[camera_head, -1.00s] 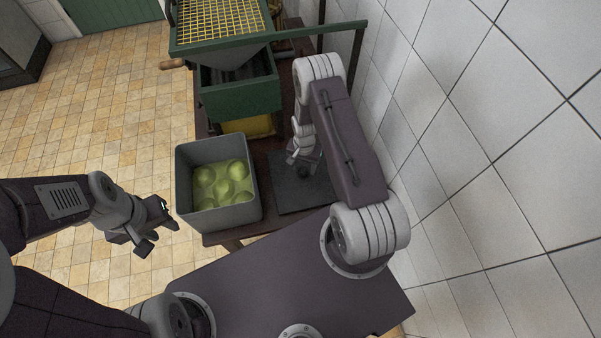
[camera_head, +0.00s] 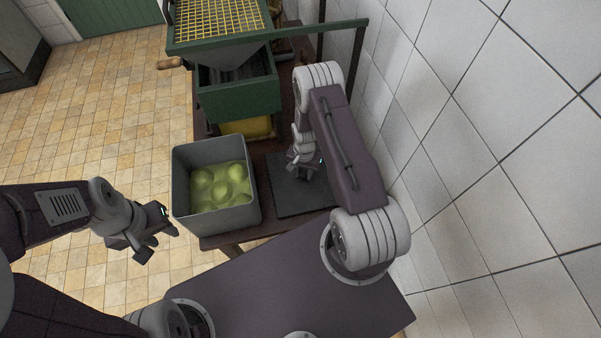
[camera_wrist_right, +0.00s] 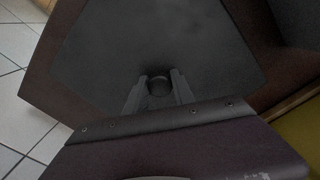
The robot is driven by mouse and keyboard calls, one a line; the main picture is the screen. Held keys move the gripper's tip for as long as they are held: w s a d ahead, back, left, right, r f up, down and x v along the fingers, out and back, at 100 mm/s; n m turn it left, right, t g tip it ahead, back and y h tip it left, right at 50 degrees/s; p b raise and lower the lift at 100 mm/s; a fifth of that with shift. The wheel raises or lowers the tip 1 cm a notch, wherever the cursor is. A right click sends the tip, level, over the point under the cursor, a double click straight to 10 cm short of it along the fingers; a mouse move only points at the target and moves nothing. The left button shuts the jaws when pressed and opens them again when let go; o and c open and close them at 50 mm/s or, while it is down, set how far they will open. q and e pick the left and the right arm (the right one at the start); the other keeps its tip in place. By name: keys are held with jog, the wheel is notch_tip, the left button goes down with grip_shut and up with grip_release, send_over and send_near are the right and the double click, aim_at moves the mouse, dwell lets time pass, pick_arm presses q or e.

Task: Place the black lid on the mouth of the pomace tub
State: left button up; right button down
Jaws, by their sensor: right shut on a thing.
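The black lid (camera_head: 299,199) is a flat dark square on the brown table, to the right of the tub. The pomace tub (camera_head: 222,219) is a grey, square, open-topped box with yellow-green round lumps inside. My right gripper (camera_head: 305,172) is over the lid, and in the right wrist view its fingers (camera_wrist_right: 158,88) are shut on the small round knob of the lid (camera_wrist_right: 155,45). Whether the lid is clear of the table cannot be told. My left gripper (camera_head: 160,243) is open and empty, left of the tub and in front of its near left corner.
A green machine (camera_head: 238,98) with a yellow grid on top stands behind the tub, with a wooden handle (camera_head: 169,63) at its left. A white tiled wall (camera_head: 480,150) runs close along the right side. Tiled floor (camera_head: 90,120) is open at the left.

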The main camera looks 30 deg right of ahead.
aim_at(304, 172)
jog(key=shift+r+p, duration=1.65)
jog(key=shift+r, duration=0.4)
